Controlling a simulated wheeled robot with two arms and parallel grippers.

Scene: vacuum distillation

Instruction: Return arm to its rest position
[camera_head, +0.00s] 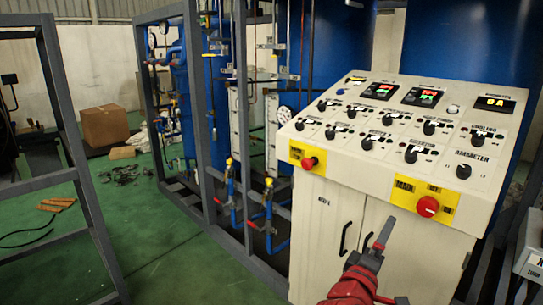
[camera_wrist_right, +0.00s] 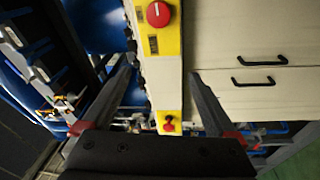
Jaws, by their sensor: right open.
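My right gripper (camera_head: 391,258) is in front of the white cabinet doors, below the sloped control panel (camera_head: 400,127). It is open, with nothing between its fingers. In the right wrist view the two dark fingers (camera_wrist_right: 162,72) are spread apart, with the cabinet's front and the yellow plates behind them. A red main switch (camera_head: 428,206) on a yellow plate sits just above and right of the gripper. A second red knob (camera_head: 309,163) sits on the panel's left front edge. My left gripper is not in view.
The cabinet doors (camera_head: 345,238) have black handles close to the gripper. Grey frame posts (camera_head: 203,115) and blue pipes with yellow valve handles stand left of the cabinet. A cardboard box (camera_head: 104,125) and loose pieces lie on the green floor. Open floor (camera_head: 160,240) shows at lower left.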

